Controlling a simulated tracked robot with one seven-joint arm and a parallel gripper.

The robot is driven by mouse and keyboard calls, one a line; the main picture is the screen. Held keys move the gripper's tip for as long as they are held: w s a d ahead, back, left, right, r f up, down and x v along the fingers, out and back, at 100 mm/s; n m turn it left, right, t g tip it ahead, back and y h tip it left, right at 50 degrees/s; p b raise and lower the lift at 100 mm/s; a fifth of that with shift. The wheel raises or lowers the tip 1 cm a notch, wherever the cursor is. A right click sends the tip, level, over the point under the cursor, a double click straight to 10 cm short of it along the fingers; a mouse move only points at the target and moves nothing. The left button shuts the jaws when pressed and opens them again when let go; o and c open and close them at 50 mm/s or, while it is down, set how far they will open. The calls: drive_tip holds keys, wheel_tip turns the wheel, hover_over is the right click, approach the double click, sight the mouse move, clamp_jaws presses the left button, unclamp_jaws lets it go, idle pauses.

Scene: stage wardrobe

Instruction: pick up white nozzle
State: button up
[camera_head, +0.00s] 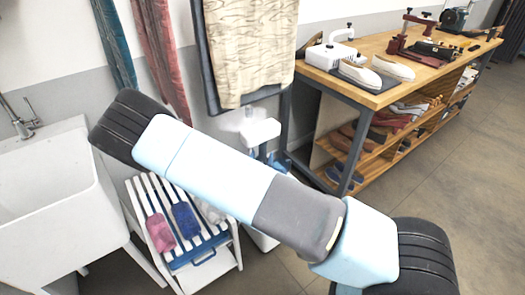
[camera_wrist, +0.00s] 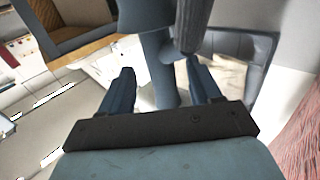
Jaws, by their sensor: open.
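A small white block-shaped fitting (camera_head: 262,131), which looks like the white nozzle, shows just above my arm in the head view, in front of the hanging cloth. My arm hides what is below it. My gripper (camera_wrist: 161,84) shows in the wrist view with its two dark fingers spread apart. A shaded grey-blue upright shape (camera_wrist: 158,55) shows in and beyond the gap between the fingers. I cannot tell whether it is the nozzle or whether a finger touches it.
A white sink (camera_head: 50,190) stands at the left. A white slatted stand (camera_head: 138,200) holds rolled cloths below my arm. A wooden workbench (camera_head: 400,95) with shoes and tools stands at the right. Garments (camera_head: 250,50) hang behind. The floor (camera_head: 465,160) at the right is clear.

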sight(263, 151)
drive_tip(key=shift+w+d+f, duration=0.15)
drive_tip(key=shift+w, duration=0.75)
drive_tip(key=shift+w+d+f, duration=0.1)
drive_tip(key=shift+w+d, duration=0.05)
drive_tip(key=shift+w, duration=0.7)
drive_tip(key=shift+w+d+f, duration=0.15)
drive_tip(key=shift+w, duration=0.75)
clamp_jaws()
